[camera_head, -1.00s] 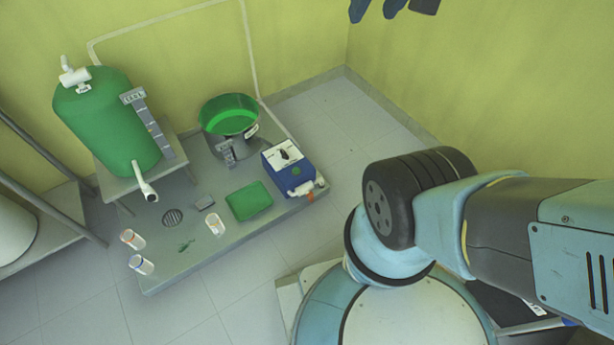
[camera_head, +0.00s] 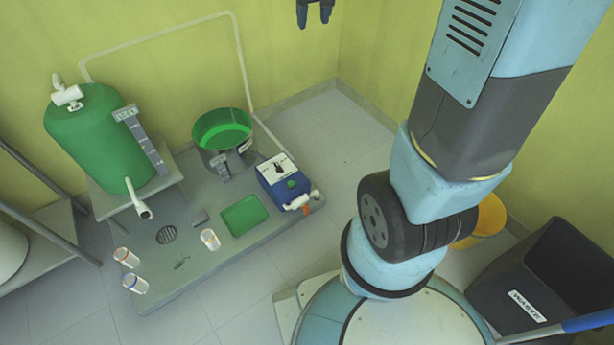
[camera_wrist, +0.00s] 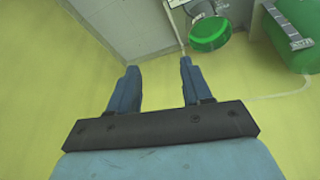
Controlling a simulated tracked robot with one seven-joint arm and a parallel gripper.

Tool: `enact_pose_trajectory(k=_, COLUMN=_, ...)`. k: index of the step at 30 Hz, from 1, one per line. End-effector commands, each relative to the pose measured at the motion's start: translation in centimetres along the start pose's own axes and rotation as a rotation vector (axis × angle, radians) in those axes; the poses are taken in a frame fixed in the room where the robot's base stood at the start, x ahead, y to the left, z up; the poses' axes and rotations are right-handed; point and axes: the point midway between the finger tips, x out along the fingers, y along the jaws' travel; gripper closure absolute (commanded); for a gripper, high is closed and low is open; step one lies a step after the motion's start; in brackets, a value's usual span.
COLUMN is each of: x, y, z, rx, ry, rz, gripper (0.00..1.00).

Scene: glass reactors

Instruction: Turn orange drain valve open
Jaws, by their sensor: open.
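The orange drain valve (camera_head: 306,210) is a small orange handle by a white spout at the lower right corner of a blue box (camera_head: 284,184) with a white top. The box stands at the right end of the grey platform (camera_head: 185,277). My gripper (camera_head: 315,22) shows at the top edge of the head view, in front of the yellow wall and far from the valve. In the wrist view my gripper (camera_wrist: 158,68) is open and empty, its two blue fingers apart. I cannot make out the valve in the wrist view.
A green tank (camera_head: 95,140), a green-filled pot (camera_head: 222,135), a green tray (camera_head: 243,216) and small white jars (camera_head: 209,240) stand around the platform. A black waste bin (camera_head: 560,270) and a yellow bucket (camera_head: 488,216) are at the right. Floor between the platform and wall is clear.

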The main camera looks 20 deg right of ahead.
Motion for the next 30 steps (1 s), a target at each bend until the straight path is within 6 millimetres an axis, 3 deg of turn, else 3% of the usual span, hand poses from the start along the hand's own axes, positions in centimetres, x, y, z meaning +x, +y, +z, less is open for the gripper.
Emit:
enact_pose_trajectory(k=1, x=1.8, y=0.0, z=-0.8, rx=-0.006, ry=-0.015, rz=0.001, gripper=0.51)
enact_pose_trajectory(k=6, x=7.3, y=0.0, z=-3.1, rx=-0.025, ry=-0.044, rz=0.002, gripper=0.51)
enact_pose_trajectory(k=15, x=18.1, y=-0.2, z=-5.6, rx=-0.062, ry=-0.092, rz=0.001, gripper=0.51)
enact_pose_trajectory(k=22, x=27.1, y=-0.7, z=-5.8, rx=-0.091, ry=-0.130, rz=-0.004, gripper=0.51)
enact_pose_trajectory(k=30, x=38.1, y=-1.4, z=-4.0, rx=-0.125, ry=-0.174, rz=-0.016, gripper=0.51)
